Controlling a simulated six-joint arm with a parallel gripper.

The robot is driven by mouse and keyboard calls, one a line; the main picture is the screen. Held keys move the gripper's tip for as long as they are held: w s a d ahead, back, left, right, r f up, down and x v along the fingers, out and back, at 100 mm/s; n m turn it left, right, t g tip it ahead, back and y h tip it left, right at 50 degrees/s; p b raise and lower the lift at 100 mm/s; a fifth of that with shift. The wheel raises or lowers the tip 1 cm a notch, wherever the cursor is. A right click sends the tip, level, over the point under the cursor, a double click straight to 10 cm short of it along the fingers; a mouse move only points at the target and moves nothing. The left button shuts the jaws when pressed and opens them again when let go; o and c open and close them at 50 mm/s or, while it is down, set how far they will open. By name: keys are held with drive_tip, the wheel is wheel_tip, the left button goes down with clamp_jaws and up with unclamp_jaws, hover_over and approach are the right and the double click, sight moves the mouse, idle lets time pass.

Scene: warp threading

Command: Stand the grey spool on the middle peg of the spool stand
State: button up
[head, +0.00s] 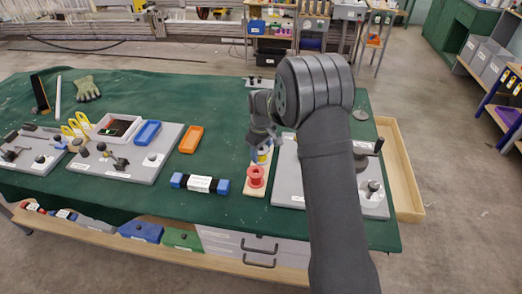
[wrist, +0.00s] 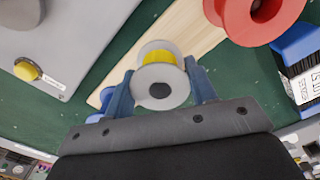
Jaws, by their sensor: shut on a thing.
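The grey spool (wrist: 160,75), with pale grey flanges and a yellow winding, is between the blue fingers of my gripper (wrist: 161,88) in the wrist view. My gripper is shut on it. The spool stand (wrist: 187,32) is a pale wooden board behind it. A red spool (wrist: 252,14) stands at one end, and it also shows in the head view (head: 256,177). Something blue (wrist: 106,97) shows partly behind my left finger. The grey spool appears over the middle of the board. The middle peg is hidden, and I cannot tell whether the spool is around it.
A grey board with knobs (head: 372,205) is close on the right. An orange tray (head: 191,139) and another grey fixture board (head: 140,172) are farther left.

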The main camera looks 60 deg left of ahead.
drive_tip(key=shift+f, duration=0.25)
drive_tip(key=o, duration=0.9)
drive_tip(key=shift+o, duration=0.2)
drive_tip(key=shift+r, duration=0.1)
wheel_tip(320, 180, up, 17)
drive_tip(key=shift+r, duration=0.15)
wheel_tip(320, 180, down, 17)
drive_tip(key=shift+f, duration=0.2)
drive_tip(key=shift+r, duration=0.15)
